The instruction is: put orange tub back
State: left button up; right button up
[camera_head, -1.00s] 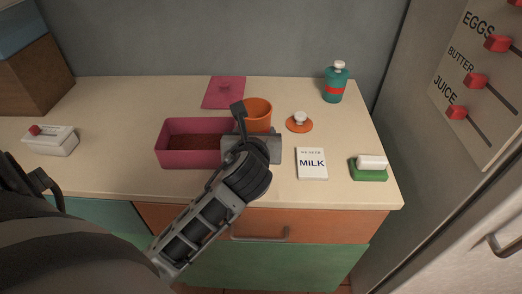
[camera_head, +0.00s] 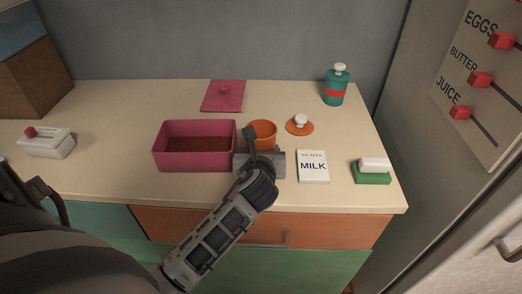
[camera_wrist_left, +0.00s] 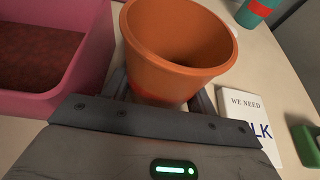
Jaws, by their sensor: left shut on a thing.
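The orange tub (camera_head: 264,129) is upright just right of the pink box, near the middle of the counter. My left gripper (camera_head: 260,155) is shut on it from the near side. In the left wrist view the orange tub (camera_wrist_left: 165,75) stands between the fingers, and the visible part of its inside looks empty. Whether its base touches the counter I cannot tell. An orange lid with a white knob (camera_head: 300,128) lies on the counter behind and to the right of the tub. My right gripper does not show.
The pink box (camera_head: 194,160) with dark red contents is close on the tub's left. A milk note (camera_head: 313,167) lies to the right, then a green-and-white block (camera_head: 373,171). A pink lid (camera_head: 223,97) and teal bottle (camera_head: 337,87) are behind. A white switch box (camera_head: 46,144) is left.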

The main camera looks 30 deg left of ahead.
pick_arm(q)
jog(key=o, duration=1.2)
jog(key=shift+f, duration=0.1)
jog(key=shift+o, duration=0.2)
jog(key=shift+r, duration=0.25)
jog(key=p+v, duration=0.1)
jog(key=v, duration=0.9)
jog(key=shift+s+d+r, duration=0.1)
jog(key=shift+s+d, duration=0.1)
jog(key=shift+s, duration=0.15)
jog(key=shift+s+d+r, duration=0.25)
jog(key=shift+s+d, duration=0.05)
jog(key=shift+s, duration=0.2)
